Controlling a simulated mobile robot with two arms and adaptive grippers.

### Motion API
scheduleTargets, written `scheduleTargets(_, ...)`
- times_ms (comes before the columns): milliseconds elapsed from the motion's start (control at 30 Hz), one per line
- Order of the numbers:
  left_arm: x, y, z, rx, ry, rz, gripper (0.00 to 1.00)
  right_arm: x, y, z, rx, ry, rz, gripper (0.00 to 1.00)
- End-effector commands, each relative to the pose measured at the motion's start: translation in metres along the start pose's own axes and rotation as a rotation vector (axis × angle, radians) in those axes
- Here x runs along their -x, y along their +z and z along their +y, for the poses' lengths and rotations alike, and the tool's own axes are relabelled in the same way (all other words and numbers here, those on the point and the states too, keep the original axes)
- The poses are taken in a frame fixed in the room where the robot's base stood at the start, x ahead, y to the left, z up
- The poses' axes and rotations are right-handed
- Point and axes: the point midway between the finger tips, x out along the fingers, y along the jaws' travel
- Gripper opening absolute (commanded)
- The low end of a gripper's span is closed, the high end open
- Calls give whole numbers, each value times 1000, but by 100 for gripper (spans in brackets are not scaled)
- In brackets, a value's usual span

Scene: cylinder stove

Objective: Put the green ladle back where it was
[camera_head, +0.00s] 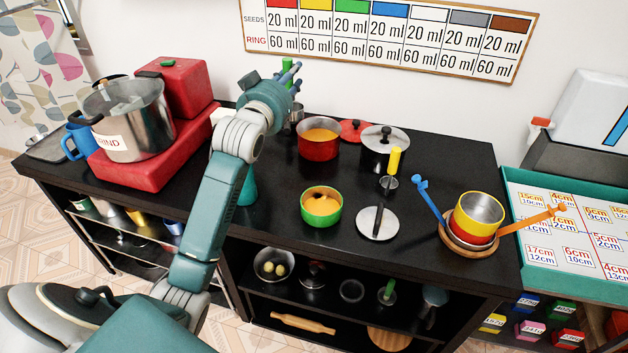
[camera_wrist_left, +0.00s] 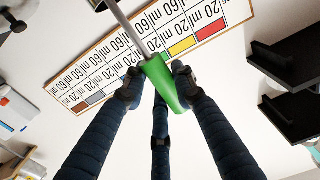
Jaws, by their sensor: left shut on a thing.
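The green ladle shows as a green handle (camera_wrist_left: 165,85) in the left wrist view, with a grey metal shaft running up out of the top edge. In the head view, its green handle (camera_head: 287,63) sticks up at my left gripper (camera_head: 289,77), above the back of the black counter. My left gripper is shut on the handle; its fingers also show in the wrist view (camera_wrist_left: 158,76). The ladle's bowl cannot be made out clearly. A small metal shape (camera_head: 297,113) shows just below the gripper. My right gripper is not in view.
A red pot (camera_head: 318,148), a black-banded pot (camera_head: 383,154) and a green pot (camera_head: 322,208) stand on the counter (camera_head: 300,262). A yellow-handled ladle (camera_head: 394,162) is near a lid (camera_head: 378,223). At left, a large steel pot (camera_head: 128,118) stands on a red appliance (camera_head: 133,176).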

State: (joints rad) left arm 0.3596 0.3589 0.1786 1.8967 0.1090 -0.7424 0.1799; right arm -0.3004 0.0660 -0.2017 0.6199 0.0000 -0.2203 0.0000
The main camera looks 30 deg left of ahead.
Motion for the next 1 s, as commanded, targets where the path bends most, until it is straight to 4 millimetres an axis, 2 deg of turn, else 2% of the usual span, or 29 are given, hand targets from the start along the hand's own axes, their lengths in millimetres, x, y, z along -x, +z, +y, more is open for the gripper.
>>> scheduleTargets(33, 1, 1, -5, 2, -8, 3, 0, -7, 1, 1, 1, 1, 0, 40)
scheduleTargets(167, 1, 10, -9, 5, -16, -2, 0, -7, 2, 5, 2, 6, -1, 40)
scheduleTargets(533, 1, 107, -8, 6, -16, -6, 0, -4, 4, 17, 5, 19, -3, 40)
scheduleTargets(700, 1, 141, -8, 5, -16, -2, 0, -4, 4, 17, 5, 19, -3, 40)
scheduleTargets(900, 1, 157, -8, 5, -15, 1, 0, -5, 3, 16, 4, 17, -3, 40)
scheduleTargets(1000, 1, 173, -7, 6, -15, -2, 0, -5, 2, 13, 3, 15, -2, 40)
